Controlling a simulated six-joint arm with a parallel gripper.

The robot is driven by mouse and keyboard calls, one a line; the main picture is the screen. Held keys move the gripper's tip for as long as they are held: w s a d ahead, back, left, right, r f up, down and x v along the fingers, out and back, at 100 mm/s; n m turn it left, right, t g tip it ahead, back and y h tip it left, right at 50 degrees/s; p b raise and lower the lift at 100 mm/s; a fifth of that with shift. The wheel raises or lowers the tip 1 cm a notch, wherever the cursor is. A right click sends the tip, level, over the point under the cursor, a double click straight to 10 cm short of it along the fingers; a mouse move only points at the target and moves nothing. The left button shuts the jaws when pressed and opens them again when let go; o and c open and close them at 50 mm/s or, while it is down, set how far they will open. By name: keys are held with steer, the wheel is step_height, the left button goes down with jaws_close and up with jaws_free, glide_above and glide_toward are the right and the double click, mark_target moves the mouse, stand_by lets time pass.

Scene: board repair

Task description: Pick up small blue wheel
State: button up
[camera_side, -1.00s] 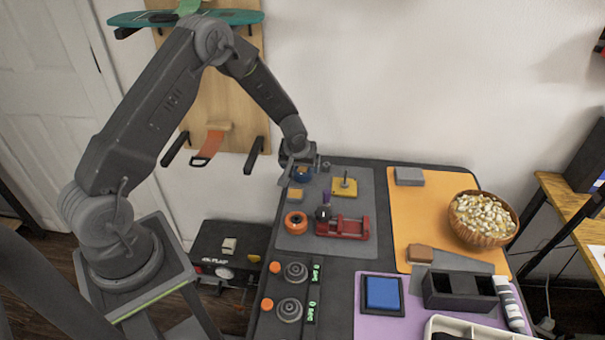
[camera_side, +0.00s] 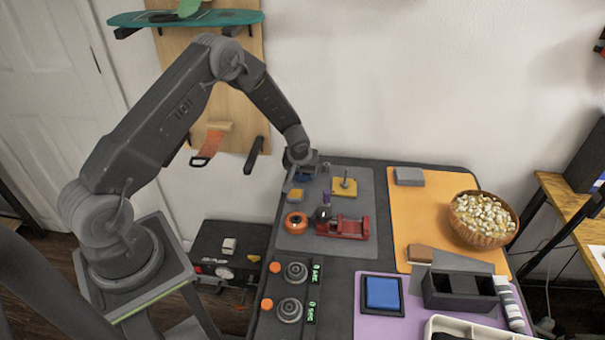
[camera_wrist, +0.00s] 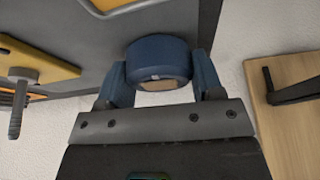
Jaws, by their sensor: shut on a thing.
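The small blue wheel (camera_wrist: 160,58) sits between the two blue-padded fingers of my gripper (camera_wrist: 163,80) in the wrist view. The fingers are shut on its sides. In the side view my gripper (camera_side: 301,172) is at the far left corner of the grey mat (camera_side: 365,185), and only a little blue of the wheel (camera_side: 303,178) shows beneath it. I cannot tell whether the wheel touches the mat.
A yellow block with an upright pin (camera_side: 344,187) is right of my gripper. A small tan block (camera_side: 295,194), an orange wheel (camera_side: 296,222) and a red vise (camera_side: 345,228) are nearer the front. The wall is close behind.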

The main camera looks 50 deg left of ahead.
steer(key=shift+c, duration=1.4)
